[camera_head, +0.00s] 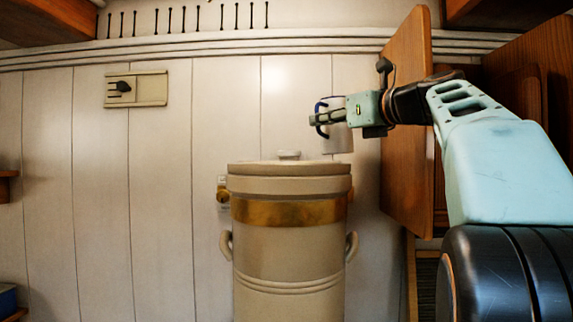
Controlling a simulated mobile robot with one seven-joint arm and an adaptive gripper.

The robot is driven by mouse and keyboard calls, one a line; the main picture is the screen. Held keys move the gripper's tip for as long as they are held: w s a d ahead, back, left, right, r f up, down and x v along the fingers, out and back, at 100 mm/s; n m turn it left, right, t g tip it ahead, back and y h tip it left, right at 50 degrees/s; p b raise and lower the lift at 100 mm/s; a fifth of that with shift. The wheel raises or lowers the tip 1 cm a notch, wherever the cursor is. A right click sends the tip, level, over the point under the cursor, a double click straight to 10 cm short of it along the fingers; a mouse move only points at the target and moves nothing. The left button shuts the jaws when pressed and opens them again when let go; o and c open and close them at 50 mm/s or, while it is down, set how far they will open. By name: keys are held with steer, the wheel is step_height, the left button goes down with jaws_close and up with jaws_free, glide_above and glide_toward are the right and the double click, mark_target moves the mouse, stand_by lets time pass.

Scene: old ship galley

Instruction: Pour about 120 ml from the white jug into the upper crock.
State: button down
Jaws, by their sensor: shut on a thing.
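The white jug (340,142) hangs in the air at the right of centre, with a dark blue curved handle or rim line at its left. My gripper (319,118) reaches in from the right and is shut on the jug, hiding its upper part. The jug's contents and tilt cannot be seen clearly. Below and to the left stands a large beige crock (290,185) with a brass band. A flat lid-like top with a small knob (289,154) covers it. The jug appears above its right edge, apart from it. Whether the band divides an upper from a lower crock is unclear.
A brass tap (223,190) shows at the crock's left, and side handles (226,245) stick out lower down. A wooden door panel (405,130) stands close to my gripper at the right. A switch plate (136,88) is on the white plank wall. The space left of the crock is clear.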

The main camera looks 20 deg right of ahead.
mark_target(323, 145)
steer(key=shift+a+n, duration=0.25)
steer(key=shift+n, duration=0.25)
step_height(323, 145, down, 5)
steer(key=n+g+h, duration=0.1)
steer(key=n, duration=0.3)
steer(key=n+g+h, duration=0.1)
steer(key=n+h, duration=0.1)
steer(key=n, duration=0.2)
steer(key=shift+r+n, duration=0.15)
steer(key=shift+n, duration=0.15)
steer(key=shift+d+f+n+h+b, duration=0.15)
steer(key=shift+f+n+h+b, duration=0.15)
steer(key=shift+b, duration=0.2)
steer(key=shift+d+f+n+b, duration=0.2)
steer(key=shift+n+b, duration=0.1)
steer(key=shift+b, duration=0.15)
steer(key=shift+a+r+h, duration=0.15)
steer(key=shift+r+h, duration=0.05)
steer(key=shift+h, duration=0.1)
steer(key=shift+a+r+n+p, duration=0.15)
steer(key=shift+n+p, duration=0.15)
steer(key=shift+n, duration=0.1)
